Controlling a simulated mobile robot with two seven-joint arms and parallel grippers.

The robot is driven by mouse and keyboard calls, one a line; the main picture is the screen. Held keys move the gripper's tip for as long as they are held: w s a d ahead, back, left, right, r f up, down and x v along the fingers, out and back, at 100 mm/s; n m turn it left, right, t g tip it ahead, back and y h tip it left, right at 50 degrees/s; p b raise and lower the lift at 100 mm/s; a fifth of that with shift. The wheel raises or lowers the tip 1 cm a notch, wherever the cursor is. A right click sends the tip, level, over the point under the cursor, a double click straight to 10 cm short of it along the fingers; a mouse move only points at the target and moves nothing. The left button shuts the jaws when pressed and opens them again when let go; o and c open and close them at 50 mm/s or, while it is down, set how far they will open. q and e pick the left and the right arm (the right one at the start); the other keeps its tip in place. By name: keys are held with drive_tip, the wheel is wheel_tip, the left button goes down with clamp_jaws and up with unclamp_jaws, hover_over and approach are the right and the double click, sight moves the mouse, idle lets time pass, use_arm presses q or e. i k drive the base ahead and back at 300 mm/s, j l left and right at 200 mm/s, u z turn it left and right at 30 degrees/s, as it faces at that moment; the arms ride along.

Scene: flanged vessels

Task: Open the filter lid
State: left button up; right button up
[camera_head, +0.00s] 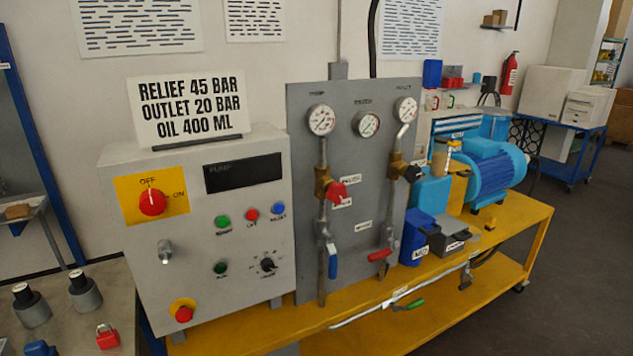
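No part labelled as a filter can be read, so I cannot tell for sure which thing bears the filter lid. A dark grey box with a lid-like top (446,234) sits on the yellow bench, and its small label is unreadable; its top looks closed. A blue bin (416,240) stands just left of it. Behind them is a light blue tank (431,192) with a tan and white fitting (440,162) on top. Neither of my grippers is in view.
A grey control cabinet (210,290) and a gauge panel (352,240) with valves stand on the yellow bench (520,222). A blue motor (494,172) is at the right. A side table at the lower left holds a red padlock (107,337).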

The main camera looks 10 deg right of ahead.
sight(418, 224)
drive_tip(key=i+l, duration=0.1)
drive_tip(key=l, duration=0.3)
drive_tip(key=i+l, duration=0.1)
drive_tip(key=l, duration=0.35)
drive_tip(key=i+l, duration=0.1)
drive_tip(key=l, duration=0.3)
drive_tip(key=i+l, duration=0.1)
drive_tip(key=l, duration=0.3)
drive_tip(key=i+l, duration=0.1)
drive_tip(key=l, duration=0.35)
drive_tip(key=i+l, duration=0.1)
drive_tip(key=l, duration=0.3)
drive_tip(key=i+l, duration=0.1)
drive_tip(key=l, duration=0.3)
drive_tip(key=i+l+z, duration=0.1)
drive_tip(key=l, duration=0.35)
